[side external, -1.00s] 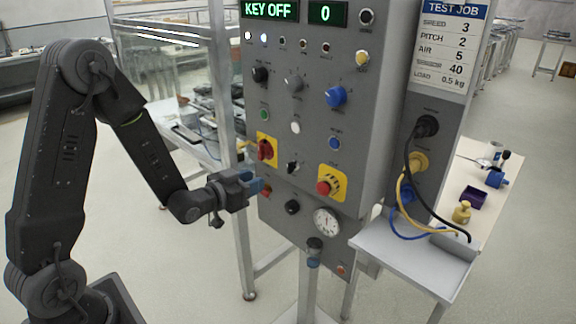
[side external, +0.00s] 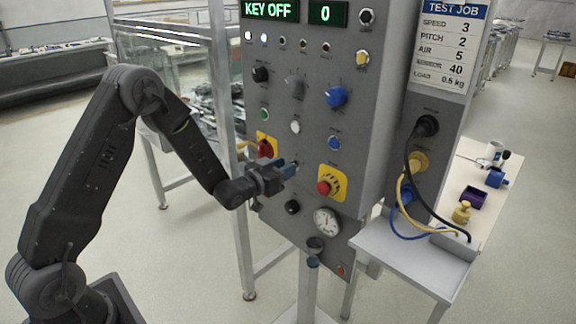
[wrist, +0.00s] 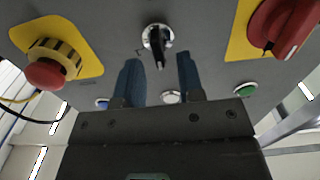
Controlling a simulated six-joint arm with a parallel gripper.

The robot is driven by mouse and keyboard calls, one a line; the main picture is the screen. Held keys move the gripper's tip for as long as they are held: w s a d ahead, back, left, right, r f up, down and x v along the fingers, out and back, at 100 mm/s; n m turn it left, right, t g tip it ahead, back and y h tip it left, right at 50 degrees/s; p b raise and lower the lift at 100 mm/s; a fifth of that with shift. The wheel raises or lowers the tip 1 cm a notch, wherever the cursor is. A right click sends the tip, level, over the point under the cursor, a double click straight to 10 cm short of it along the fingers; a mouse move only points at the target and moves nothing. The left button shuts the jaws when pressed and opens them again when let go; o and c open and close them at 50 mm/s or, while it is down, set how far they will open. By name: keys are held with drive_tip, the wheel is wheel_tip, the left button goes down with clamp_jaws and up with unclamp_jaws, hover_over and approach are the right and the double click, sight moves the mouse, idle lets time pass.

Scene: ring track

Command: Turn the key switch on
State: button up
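The key switch (wrist: 156,38) has a silver collar and a black key on the grey panel. In the wrist view its key lies between the two blue fingertips of my gripper (wrist: 158,60). The fingers are apart, with a gap on each side of the key, so my gripper is open. I cannot tell whether the tips reach around the key in depth. In the side view my gripper (side external: 289,169) is close to the panel and largely hides the switch. The green display (side external: 270,10) reads KEY OFF.
The red rotary knob (wrist: 284,24) on a yellow plate and the red emergency button (wrist: 46,72) flank the key switch. A pressure gauge (side external: 326,222) is below. A shelf with cables (side external: 420,243) stands to the right.

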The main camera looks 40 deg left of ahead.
drive_tip(key=shift+w, duration=1)
drive_tip(key=c, duration=0.6)
drive_tip(key=m, duration=0.6)
drive_tip(key=shift+d+f+m, duration=0.1)
drive_tip(key=shift+d+m, duration=0.2)
drive_tip(key=shift+d, duration=0.1)
drive_tip(key=m, duration=0.5)
drive_tip(key=shift+d+f, duration=0.2)
drive_tip(key=shift+f, duration=0.05)
drive_tip(key=shift+m, duration=0.3)
